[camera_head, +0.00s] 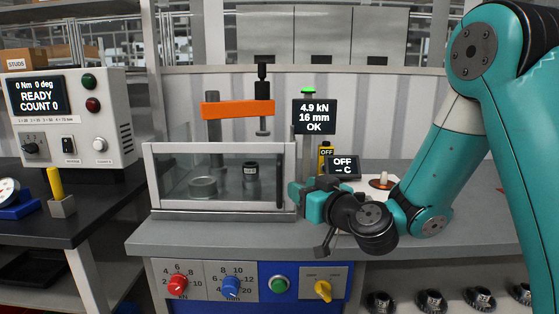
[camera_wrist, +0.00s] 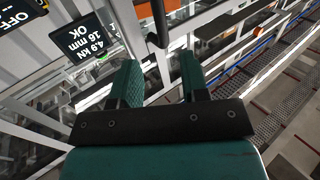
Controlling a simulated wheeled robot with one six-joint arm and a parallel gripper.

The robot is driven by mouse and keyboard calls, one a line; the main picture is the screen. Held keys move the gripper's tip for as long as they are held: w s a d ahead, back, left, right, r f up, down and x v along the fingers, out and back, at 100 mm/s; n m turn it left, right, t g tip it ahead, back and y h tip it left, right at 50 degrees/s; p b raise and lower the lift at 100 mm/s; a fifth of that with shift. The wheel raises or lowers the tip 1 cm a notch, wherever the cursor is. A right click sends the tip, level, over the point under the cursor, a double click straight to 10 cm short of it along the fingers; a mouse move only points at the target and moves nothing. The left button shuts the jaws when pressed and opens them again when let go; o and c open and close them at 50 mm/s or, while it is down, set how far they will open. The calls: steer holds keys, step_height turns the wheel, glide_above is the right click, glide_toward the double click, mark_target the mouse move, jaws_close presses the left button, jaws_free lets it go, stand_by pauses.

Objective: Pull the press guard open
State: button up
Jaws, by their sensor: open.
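The press guard (camera_head: 220,146) is a clear panel in a pale frame, standing across the front of the press and apparently closed. A dark upright handle (camera_head: 280,187) is on its right side. My gripper (camera_head: 297,194) is at the guard's right edge, close to the handle. In the wrist view my gripper's two teal fingers (camera_wrist: 158,72) are apart with nothing between them. A dark bar (camera_wrist: 157,22), probably the handle, shows just beyond the fingertips; I cannot tell whether they touch it. Behind the guard is the orange press arm (camera_head: 237,109).
A ring-shaped part (camera_head: 203,186) and a small dark cylinder (camera_head: 251,174) are behind the guard. A press display (camera_head: 314,117) reads 4.9 kN, 16 mm, OK. Knobs, including a red one (camera_head: 177,285), line the bench front below. A tester box (camera_head: 72,118) stands on the left bench.

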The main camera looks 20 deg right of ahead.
mark_target(281, 177)
steer(key=p+x, duration=0.3)
steer(key=x, duration=0.1)
steer(key=p+x, duration=0.4)
steer(key=shift+w+a+r, duration=0.1)
steer(key=shift+w+r, duration=0.05)
steer(key=shift+r, duration=0.05)
steer(key=shift+w+a+f+p, duration=0.1)
steer(key=shift+w+p, duration=0.1)
steer(key=shift+w, duration=0.15)
steer(key=shift+w+a+f+p, duration=0.1)
steer(key=shift+w+f+p, duration=0.1)
steer(key=shift+w, duration=0.1)
jaws_close()
